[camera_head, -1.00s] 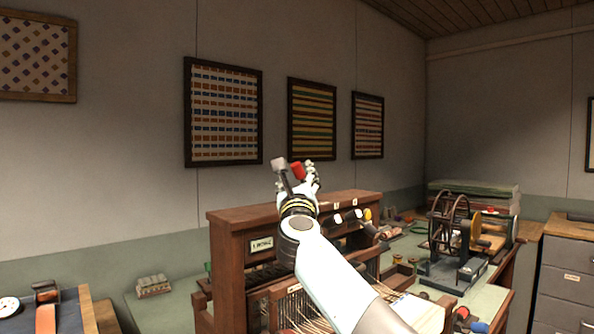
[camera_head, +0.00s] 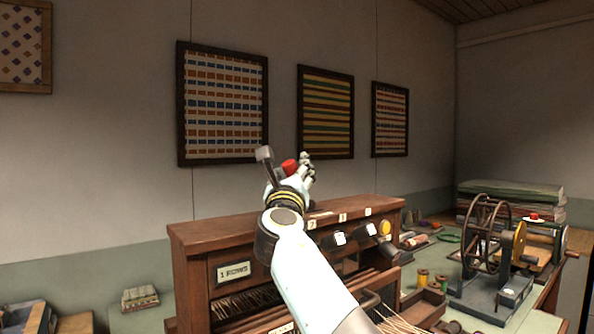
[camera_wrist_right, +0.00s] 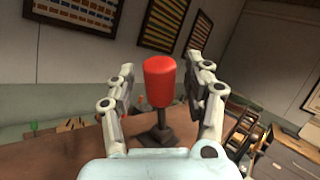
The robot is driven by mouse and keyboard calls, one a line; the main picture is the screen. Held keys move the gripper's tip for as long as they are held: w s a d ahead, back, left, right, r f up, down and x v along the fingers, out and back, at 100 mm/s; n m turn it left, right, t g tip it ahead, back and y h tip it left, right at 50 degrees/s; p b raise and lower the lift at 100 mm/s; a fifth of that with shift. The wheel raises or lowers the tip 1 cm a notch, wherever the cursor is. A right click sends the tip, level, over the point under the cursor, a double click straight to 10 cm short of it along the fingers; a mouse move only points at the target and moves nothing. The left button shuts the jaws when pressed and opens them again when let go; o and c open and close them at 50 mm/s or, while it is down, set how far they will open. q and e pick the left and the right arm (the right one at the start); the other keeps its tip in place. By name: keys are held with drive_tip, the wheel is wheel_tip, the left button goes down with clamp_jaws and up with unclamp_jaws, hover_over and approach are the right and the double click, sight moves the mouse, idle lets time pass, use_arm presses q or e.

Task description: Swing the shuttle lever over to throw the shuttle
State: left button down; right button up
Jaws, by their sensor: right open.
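A lever with a red knob (camera_head: 289,166) stands at the top of the wooden loom (camera_head: 190,255). In the right wrist view the red knob (camera_wrist_right: 160,80) is upright on a dark stem and base, between my fingers. My right gripper (camera_head: 301,170) is open around the knob, one finger on each side, with a visible gap on both sides. My own arm hides part of the loom's front. The shuttle is not clearly seen. My left gripper is not in view.
White and yellow knobs (camera_head: 384,227) stick out of the loom's front, right of my arm. A spinning wheel (camera_head: 486,232) and thread spools (camera_head: 422,277) stand on the table at right. Framed textiles (camera_head: 222,105) hang behind. Room above the loom is free.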

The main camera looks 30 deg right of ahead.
clamp_jaws()
idle(0.4)
